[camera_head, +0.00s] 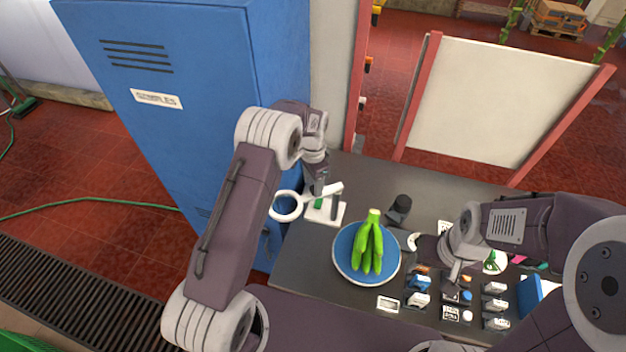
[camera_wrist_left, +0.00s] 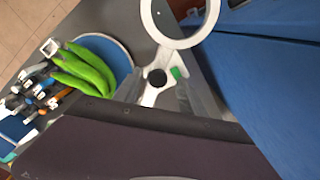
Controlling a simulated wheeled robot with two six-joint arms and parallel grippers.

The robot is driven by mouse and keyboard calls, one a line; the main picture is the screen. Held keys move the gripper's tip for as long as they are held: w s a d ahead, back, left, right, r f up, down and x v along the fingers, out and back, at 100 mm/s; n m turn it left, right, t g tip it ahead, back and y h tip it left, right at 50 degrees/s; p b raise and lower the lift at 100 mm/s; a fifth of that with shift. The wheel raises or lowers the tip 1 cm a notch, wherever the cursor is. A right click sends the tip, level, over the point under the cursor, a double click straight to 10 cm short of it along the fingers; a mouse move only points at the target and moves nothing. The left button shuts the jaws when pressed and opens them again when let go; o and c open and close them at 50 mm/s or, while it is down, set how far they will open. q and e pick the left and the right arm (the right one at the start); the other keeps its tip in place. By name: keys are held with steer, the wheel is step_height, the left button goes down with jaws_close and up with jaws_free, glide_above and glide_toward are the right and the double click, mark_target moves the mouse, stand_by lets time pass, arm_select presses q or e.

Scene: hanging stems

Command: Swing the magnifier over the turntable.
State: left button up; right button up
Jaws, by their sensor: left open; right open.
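The white magnifier (camera_head: 300,201) has a ring on an arm over a white base with a green part. Its ring points left, out past the table edge beside the blue cabinet, away from the turntable. The turntable (camera_head: 342,266) is a blue disc with a pale rim, bearing a bunch of green bananas (camera_head: 368,246). My left gripper (camera_head: 319,190) is open at the magnifier's arm; contact cannot be told. The left wrist view shows the magnifier (camera_wrist_left: 166,52), its black knob and the turntable (camera_wrist_left: 121,56). My right gripper (camera_head: 456,275) is open above the small items at right.
A blue cabinet (camera_head: 190,100) stands close on the left. A black cylindrical object (camera_head: 400,207) stands behind the turntable on the dark table (camera_head: 300,262). Several small items and a blue box (camera_head: 529,294) crowd the table's right side. A white panel stands behind.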

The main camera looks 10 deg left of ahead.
arm_select(q)
steer(key=shift+d+f, duration=0.3)
steer(key=shift+d, duration=0.1)
steer(key=shift+a, duration=0.15)
steer(key=shift+c, duration=0.2)
steer(key=shift+a, duration=0.15)
steer(key=c, duration=0.5)
jaws_close()
